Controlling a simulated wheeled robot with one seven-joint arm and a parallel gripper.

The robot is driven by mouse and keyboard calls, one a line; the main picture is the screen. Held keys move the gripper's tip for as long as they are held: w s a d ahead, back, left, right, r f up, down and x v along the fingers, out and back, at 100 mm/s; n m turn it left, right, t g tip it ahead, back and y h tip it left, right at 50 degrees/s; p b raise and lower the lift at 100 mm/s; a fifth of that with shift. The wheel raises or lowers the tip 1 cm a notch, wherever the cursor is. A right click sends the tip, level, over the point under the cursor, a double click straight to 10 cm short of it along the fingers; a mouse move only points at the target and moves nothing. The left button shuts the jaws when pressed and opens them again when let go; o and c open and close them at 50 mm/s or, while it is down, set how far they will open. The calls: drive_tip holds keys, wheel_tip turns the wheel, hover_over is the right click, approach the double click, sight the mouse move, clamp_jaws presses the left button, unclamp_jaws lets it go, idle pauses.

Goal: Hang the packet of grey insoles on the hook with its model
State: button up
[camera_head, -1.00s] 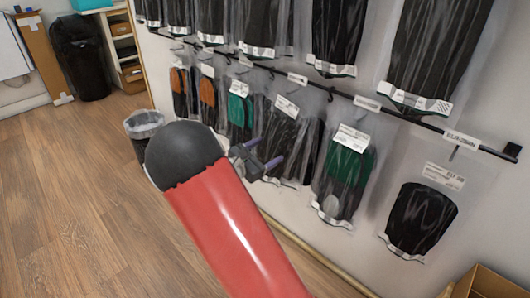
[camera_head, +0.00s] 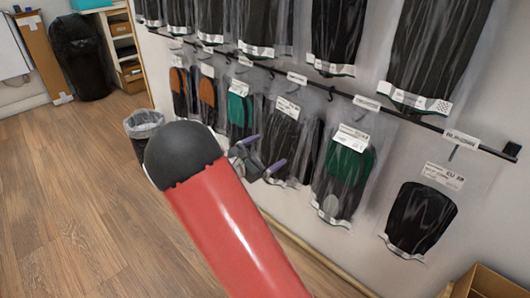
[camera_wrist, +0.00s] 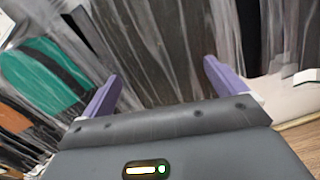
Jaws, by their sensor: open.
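A clear packet with dark grey insoles (camera_head: 279,136) and a white label hangs on the lower rail in the head view, partly behind my gripper. A similar dark packet shows just to its right, partly hidden. My gripper (camera_head: 266,155) is open in front of the lower part of the grey packet. In the wrist view, the two purple fingers of my gripper (camera_wrist: 162,75) stand wide apart, with grey packet film (camera_wrist: 150,45) beyond and between them. I cannot tell whether the fingers touch the film. The hook at the top of this packet is small and unclear.
Packets with green insoles (camera_head: 347,165) and black insoles (camera_head: 420,217) hang to the right. Green (camera_head: 240,108) and orange (camera_head: 207,93) ones hang to the left. More packets hang above the black rail (camera_head: 395,113). A bin (camera_head: 144,123) stands on the floor at left.

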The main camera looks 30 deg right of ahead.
drive_tip(key=v, duration=0.8)
drive_tip(key=s+d+r+m+g+y+p, duration=0.1)
drive_tip(key=s+r+m+g+y, duration=0.3)
drive_tip(key=s, duration=0.3)
drive_tip(key=s+d+r+m+g+y+p, duration=0.1)
drive_tip(key=s+d+r+m+y+p, duration=0.1)
drive_tip(key=s+m+y, duration=0.35)
drive_tip(key=s+a+r+m+t+y+p, duration=0.1)
drive_tip(key=s+a+r+m+t+y, duration=0.1)
drive_tip(key=s, duration=0.5)
drive_tip(key=s+a+r+m+t+y+p, duration=0.1)
drive_tip(key=s+a+r+m+t+y, duration=0.2)
drive_tip(key=s+a+r+m+y, duration=0.2)
drive_tip(key=s+a+r+m, duration=0.1)
drive_tip(key=s+a+m, duration=0.1)
drive_tip(key=s+a, duration=0.1)
drive_tip(key=shift+s+a+r+p, duration=0.2)
drive_tip(key=shift+a+r+p, duration=0.15)
drive_tip(key=shift+a, duration=0.25)
